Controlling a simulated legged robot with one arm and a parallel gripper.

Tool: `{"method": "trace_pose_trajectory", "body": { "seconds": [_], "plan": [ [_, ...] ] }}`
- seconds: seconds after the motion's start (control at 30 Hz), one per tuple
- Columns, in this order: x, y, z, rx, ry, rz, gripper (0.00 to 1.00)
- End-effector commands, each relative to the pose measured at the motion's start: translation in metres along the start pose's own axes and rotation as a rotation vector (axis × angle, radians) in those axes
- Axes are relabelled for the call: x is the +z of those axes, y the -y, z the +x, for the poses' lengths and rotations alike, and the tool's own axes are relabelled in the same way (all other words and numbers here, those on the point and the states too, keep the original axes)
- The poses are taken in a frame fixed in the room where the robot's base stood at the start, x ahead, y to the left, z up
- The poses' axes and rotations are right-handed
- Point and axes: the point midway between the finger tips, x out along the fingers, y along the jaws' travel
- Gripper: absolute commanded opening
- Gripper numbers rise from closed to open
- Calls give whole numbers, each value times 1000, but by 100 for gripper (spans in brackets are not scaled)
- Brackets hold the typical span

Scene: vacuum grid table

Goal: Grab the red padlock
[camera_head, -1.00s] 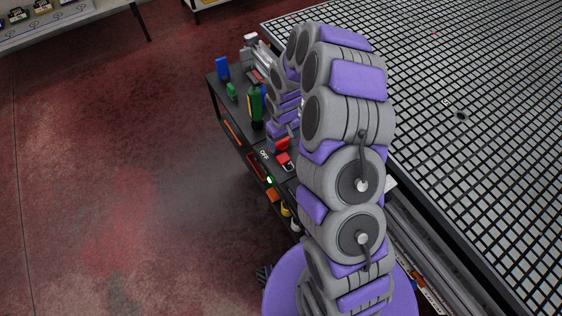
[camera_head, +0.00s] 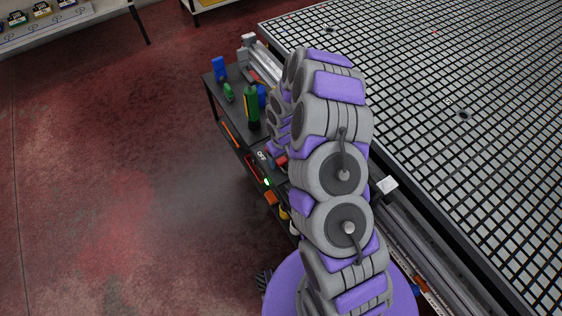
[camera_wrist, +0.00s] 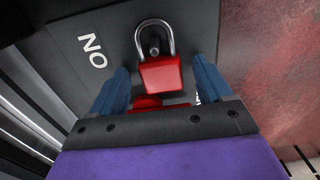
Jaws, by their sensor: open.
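The red padlock (camera_wrist: 160,75) shows in the wrist view with its grey shackle pointing up the picture, around a small dark post. My gripper (camera_wrist: 161,66) is open, with one blue finger on each side of the padlock body and a visible gap on both sides. Another red, rounded part (camera_wrist: 148,101) sits just below the padlock in that view. In the head view my arm hides most of this spot, and only a small red patch (camera_head: 282,161) shows beside it; I cannot tell which red part it is.
A dark cart (camera_head: 222,98) holds a green bottle (camera_head: 252,104), a blue item (camera_head: 219,69) and a small green item (camera_head: 228,92). The large grid table (camera_head: 450,90) lies to the right. Red floor at the left is open.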

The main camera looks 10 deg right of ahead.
Motion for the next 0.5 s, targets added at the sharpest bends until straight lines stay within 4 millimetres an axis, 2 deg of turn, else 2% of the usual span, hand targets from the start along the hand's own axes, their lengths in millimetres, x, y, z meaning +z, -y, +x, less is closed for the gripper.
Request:
{"method": "trace_pose_trajectory", "body": {
  "seconds": [0.07,0.5],
  "plan": [
    [0,0,0,1,0,0,77],
    [-1,3,0,5,2,-1,35]
  ]
}}
